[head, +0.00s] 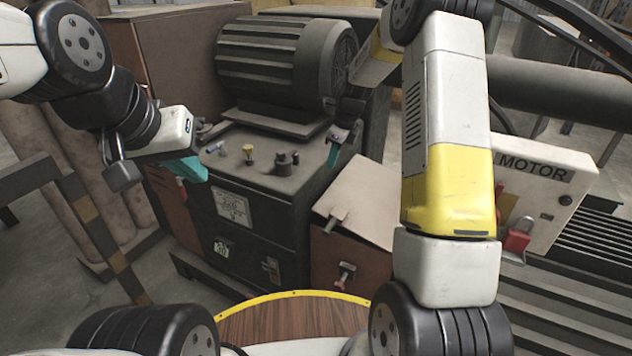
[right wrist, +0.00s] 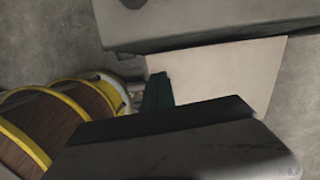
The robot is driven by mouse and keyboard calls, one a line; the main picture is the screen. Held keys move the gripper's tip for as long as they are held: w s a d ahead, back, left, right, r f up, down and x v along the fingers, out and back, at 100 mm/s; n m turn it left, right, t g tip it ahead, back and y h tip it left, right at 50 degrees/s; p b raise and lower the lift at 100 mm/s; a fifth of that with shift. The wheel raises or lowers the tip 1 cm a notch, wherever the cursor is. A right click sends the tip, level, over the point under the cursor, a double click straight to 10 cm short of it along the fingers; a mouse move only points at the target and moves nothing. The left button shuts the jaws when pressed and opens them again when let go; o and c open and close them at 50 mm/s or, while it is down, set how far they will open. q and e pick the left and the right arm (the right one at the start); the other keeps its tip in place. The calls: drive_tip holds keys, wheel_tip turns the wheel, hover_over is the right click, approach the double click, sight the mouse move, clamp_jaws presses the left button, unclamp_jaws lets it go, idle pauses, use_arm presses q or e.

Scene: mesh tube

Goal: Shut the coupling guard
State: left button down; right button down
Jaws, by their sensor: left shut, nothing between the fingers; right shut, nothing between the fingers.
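The likely coupling guard is the brown box (head: 332,254) with a pale, sloping lid panel (head: 368,200) at the centre right of the head view. The panel has a small grey tab at its front edge, and a red-knobbed latch (head: 343,277) is on the box front. I cannot tell whether the lid sits fully down. My right gripper (head: 333,156) is shut and empty, at the back left of the panel. In the right wrist view its dark teal fingers (right wrist: 156,92) overlap the panel (right wrist: 225,75); contact is unclear. My left gripper (head: 195,171) is shut and empty, left of the machine cabinet.
A ribbed grey motor (head: 275,60) stands on a dark cabinet (head: 235,215) with several knobs on top. A panel marked MOTOR (head: 540,185) with a red padlock (head: 518,238) is at right. A striped rail (head: 85,210) stands at left, with bare floor nearby.

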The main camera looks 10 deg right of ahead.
sight(319, 201)
drive_tip(key=shift+m, duration=0.4)
drive_tip(key=x, duration=1.5)
drive_tip(key=shift+w+d+f, duration=0.1)
drive_tip(key=shift+w+f, duration=0.1)
drive_tip(key=shift+f, duration=0.05)
drive_tip(key=x, duration=0.4)
